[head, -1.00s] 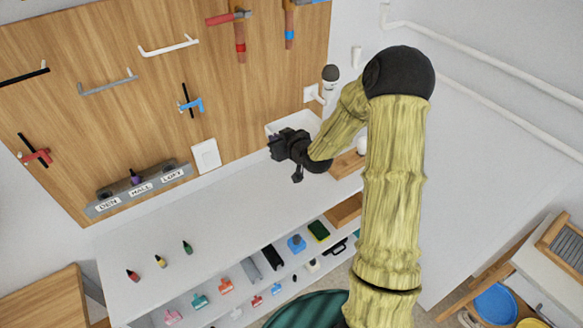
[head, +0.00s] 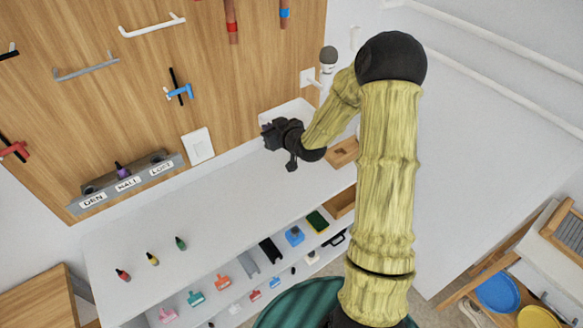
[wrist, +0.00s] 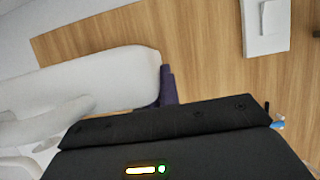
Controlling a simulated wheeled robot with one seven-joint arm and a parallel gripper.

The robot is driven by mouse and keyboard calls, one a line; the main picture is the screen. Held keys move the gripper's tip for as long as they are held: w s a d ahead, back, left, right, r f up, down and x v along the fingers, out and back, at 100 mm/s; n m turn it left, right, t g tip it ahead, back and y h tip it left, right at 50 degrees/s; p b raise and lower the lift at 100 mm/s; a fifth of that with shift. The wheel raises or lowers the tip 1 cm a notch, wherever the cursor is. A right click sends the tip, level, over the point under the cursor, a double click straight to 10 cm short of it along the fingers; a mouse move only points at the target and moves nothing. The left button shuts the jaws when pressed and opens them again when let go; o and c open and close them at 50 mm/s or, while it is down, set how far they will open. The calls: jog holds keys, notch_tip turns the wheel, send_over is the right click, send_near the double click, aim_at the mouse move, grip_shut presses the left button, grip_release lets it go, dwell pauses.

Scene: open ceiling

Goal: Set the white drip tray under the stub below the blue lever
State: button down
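A blue lever (head: 180,93) with a dark rod sits on the wooden wall panel in the head view. I cannot make out a stub below it. A white tray-like thing (head: 290,110) shows against the wall behind my gripper, partly hidden by it; it may be the drip tray. My gripper (head: 270,135) is dark and points left, above the white counter. In the wrist view, a large white rounded object (wrist: 95,75) is close to the camera, beside a dark purple finger (wrist: 168,88). The other finger is hidden, and I cannot tell whether the object is held.
A grey block (head: 126,183) with labels stands at the wall, left of a white switch plate (head: 198,146). The middle of the counter is clear. A white fixture (head: 327,70) sticks out of the wall.

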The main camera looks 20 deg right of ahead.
notch_tip(320, 180, down, 6)
jog(key=b, duration=0.5)
jog(key=shift+f, duration=0.15)
jog(key=shift+a, duration=0.1)
jog(key=f, duration=0.3)
jog(key=f+p, duration=0.1)
jog(key=f, duration=0.1)
jog(key=shift+d+f, duration=0.2)
jog(key=shift+f, duration=0.2)
jog(key=shift+s, duration=0.1)
jog(key=shift+a+f, duration=0.1)
